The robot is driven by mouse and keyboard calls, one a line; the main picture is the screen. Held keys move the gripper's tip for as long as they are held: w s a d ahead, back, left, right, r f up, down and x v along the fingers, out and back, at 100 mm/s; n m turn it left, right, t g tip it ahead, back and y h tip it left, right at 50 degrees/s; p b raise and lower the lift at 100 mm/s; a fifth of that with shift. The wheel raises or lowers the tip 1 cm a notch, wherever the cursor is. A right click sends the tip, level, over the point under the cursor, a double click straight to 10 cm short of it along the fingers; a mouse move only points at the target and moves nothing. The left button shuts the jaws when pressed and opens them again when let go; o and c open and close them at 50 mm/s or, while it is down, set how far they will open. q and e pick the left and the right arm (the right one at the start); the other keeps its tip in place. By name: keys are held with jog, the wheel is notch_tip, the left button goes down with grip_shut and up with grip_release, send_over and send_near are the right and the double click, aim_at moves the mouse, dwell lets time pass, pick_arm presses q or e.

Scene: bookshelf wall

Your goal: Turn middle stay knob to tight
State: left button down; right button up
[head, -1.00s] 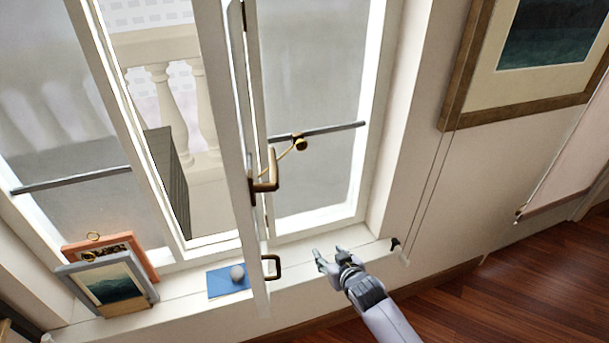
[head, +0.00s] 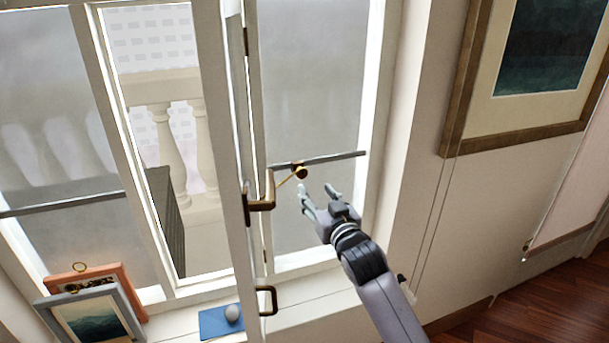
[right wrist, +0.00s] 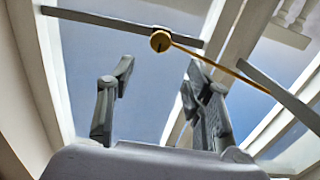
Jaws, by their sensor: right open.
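A round brass knob (head: 301,172) sits on the grey horizontal bar (head: 336,158) across the right window pane, with a thin brass stay rod running from it toward the open sash. In the right wrist view the knob (right wrist: 160,41) is ahead of the fingers, near the top centre, with a dark mark on its face. My right gripper (head: 318,192) is open and empty, just below and right of the knob in the head view, apart from it. In the wrist view its fingers (right wrist: 158,78) stand on either side below the knob. My left gripper is not in view.
The open sash (head: 226,120) with a brass handle (head: 264,204) stands left of my right gripper; a lower handle (head: 267,300) is below.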

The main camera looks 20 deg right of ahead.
aim_at(302, 173)
jog(key=w, duration=0.9)
jog(key=shift+w+a+p, duration=0.15)
jog(key=shift+a+p, duration=0.05)
jog(key=shift+p, duration=0.2)
jog(key=shift+c, duration=0.2)
grip_shut()
